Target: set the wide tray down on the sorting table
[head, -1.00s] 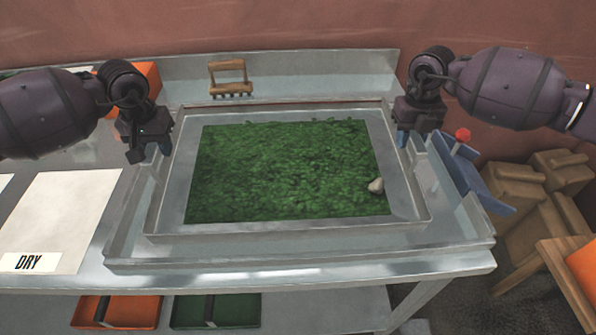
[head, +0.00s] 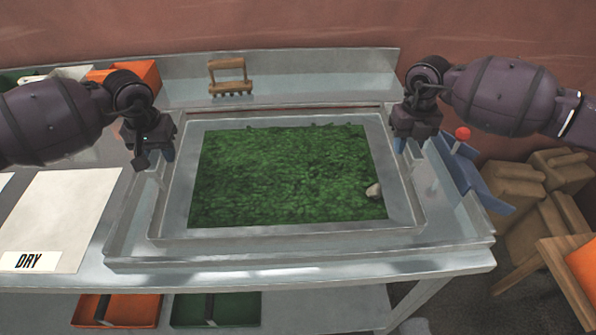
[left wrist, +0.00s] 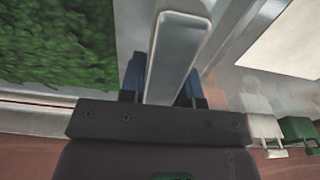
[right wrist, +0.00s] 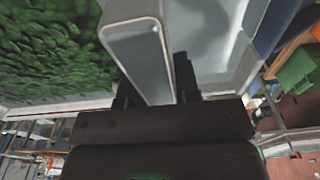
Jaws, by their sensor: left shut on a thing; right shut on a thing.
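The wide tray (head: 290,236) is a shallow grey metal tray with a bed of green leaves (head: 285,175) in it. It is level, inside the raised edges of the metal sorting table (head: 300,266); I cannot tell whether its underside touches the top. My left gripper (head: 156,156) is shut on the tray's left handle, a pale bar that shows between the fingers in the left wrist view (left wrist: 176,55). My right gripper (head: 409,144) is shut on the right handle, which shows in the right wrist view (right wrist: 135,45).
A pale stone (head: 374,191) lies on the leaves at the right. A wooden rake-like tool (head: 230,77) stands at the back ledge. A sheet marked DRY (head: 62,215) lies at the left. A blue chute (head: 480,185) and a red knob (head: 462,133) are at the right.

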